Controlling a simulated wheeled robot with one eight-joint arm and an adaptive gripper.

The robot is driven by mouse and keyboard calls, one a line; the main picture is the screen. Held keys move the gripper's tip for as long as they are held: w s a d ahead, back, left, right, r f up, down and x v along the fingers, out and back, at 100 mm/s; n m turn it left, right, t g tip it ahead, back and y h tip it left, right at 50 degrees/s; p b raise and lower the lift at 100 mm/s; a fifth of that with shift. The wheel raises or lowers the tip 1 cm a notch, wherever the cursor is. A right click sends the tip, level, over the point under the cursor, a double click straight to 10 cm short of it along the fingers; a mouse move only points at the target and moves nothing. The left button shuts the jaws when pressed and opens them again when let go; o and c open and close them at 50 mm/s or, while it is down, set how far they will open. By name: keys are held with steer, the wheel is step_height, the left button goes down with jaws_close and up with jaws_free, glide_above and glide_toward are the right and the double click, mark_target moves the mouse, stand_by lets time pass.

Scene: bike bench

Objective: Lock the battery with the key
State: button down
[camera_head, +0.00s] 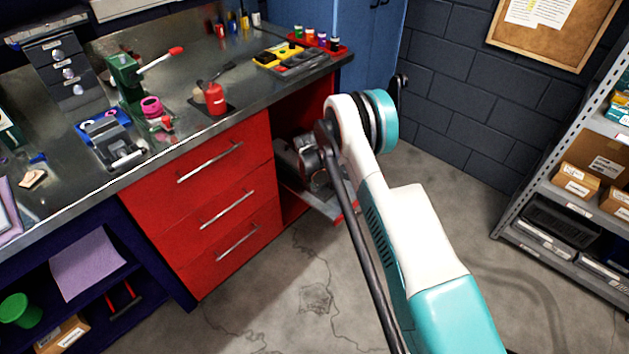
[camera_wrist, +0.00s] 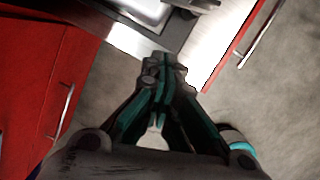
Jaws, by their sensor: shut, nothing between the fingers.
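My gripper (camera_wrist: 165,65) is shut and empty in the wrist view, with its dark and teal fingers together. Floor, red fronts and a metal edge show behind it. In the head view my white and teal arm hides much of the right side, and I cannot make out the fingertips there. A grey and black device (camera_head: 117,150) lies near the bench's front edge, beside a blue tray (camera_head: 90,126). I cannot tell whether it is the battery. I cannot pick out a key in either view.
The metal bench top (camera_head: 195,135) holds a green vise (camera_head: 128,80), a red can (camera_head: 215,99) and a yellow organizer (camera_head: 275,55). Red drawers (camera_head: 210,205) are shut below. A grey shelf rack (camera_head: 530,200) stands at right. The floor between is open.

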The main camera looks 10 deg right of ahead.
mark_target(320, 192)
steer(key=w+d+f+b, duration=0.2)
steer(key=shift+w+d+f, duration=0.1)
steer(key=shift+w+f, duration=0.2)
steer(key=shift+w, duration=0.1)
steer(key=shift+w+d+r, duration=0.1)
steer(key=shift+w+d, duration=0.2)
steer(key=shift+w, duration=0.15)
steer(key=shift+s+r, duration=0.1)
